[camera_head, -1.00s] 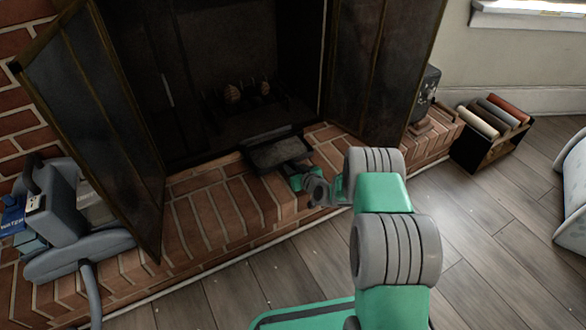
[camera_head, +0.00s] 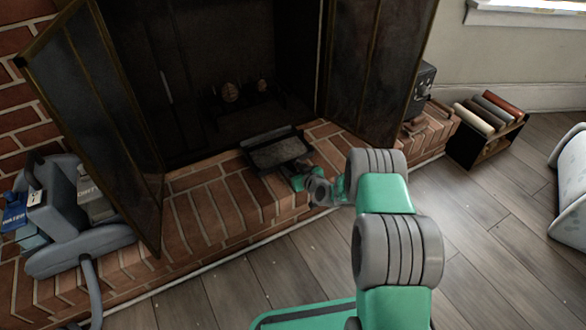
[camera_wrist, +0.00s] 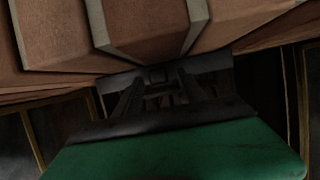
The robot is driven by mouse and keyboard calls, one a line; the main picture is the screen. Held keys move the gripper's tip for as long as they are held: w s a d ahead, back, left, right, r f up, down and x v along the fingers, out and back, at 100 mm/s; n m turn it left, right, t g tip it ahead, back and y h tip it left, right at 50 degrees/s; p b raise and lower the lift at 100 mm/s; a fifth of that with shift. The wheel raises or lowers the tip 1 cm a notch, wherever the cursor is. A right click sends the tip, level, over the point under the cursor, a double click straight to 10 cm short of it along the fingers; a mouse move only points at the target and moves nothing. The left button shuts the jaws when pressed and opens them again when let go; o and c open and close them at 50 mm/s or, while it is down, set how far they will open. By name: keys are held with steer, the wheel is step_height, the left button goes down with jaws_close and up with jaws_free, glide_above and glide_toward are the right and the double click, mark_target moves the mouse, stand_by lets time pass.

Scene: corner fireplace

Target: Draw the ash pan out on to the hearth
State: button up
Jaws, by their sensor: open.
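The ash pan (camera_head: 280,153) is a dark, shallow rectangular tray with a greyish inside. In the head view it lies at the fireplace mouth, over the brick hearth (camera_head: 215,205). My gripper (camera_head: 298,180) is at the pan's front right side, low over the bricks. My wrist hides part of the fingers there. In the wrist view my gripper (camera_wrist: 160,90) shows as dark fingers beyond the green hand, with hearth bricks across the top. The jaws are open. I cannot tell whether they touch the pan or its handle.
Two glass doors stand open, left (camera_head: 110,125) and right (camera_head: 375,70). The dark firebox holds log-like pieces (camera_head: 230,92). A grey-blue appliance (camera_head: 75,225) stands at left. A small rack of rolls (camera_head: 488,130) is at right. Wooden floor before the hearth is clear.

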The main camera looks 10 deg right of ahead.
steer(key=p+v, duration=0.3)
steer(key=v, duration=0.3)
steer(key=shift+s+d+r, duration=0.15)
steer(key=shift+s+r, duration=0.1)
steer(key=shift+r, duration=0.1)
steer(key=shift+s+d, duration=0.15)
steer(key=shift+s, duration=0.4)
steer(key=s+a+r+g+p, duration=0.1)
steer(key=s+r+g+p, duration=0.15)
steer(key=r+p, duration=0.8)
steer(key=s+a+r+n+g+p, duration=0.1)
steer(key=s+a+r+p, duration=0.3)
steer(key=r, duration=1.2)
steer(key=s+d+r+g+p, duration=0.1)
steer(key=r+g+p, duration=0.1)
steer(key=r+p, duration=0.85)
steer(key=s+d+r+m+g+h+p, duration=0.2)
steer(key=s+r+p, duration=0.5)
steer(key=s+r, duration=0.5)
steer(key=s+d+r+m+g+h+p, duration=0.2)
steer(key=s+r+p, duration=0.6)
steer(key=s+r, duration=0.4)
step_height(320, 180, up, 5)
steer(key=shift+s+r+m+h, duration=0.15)
steer(key=shift+s+m+h, duration=0.2)
steer(key=shift+m, duration=0.15)
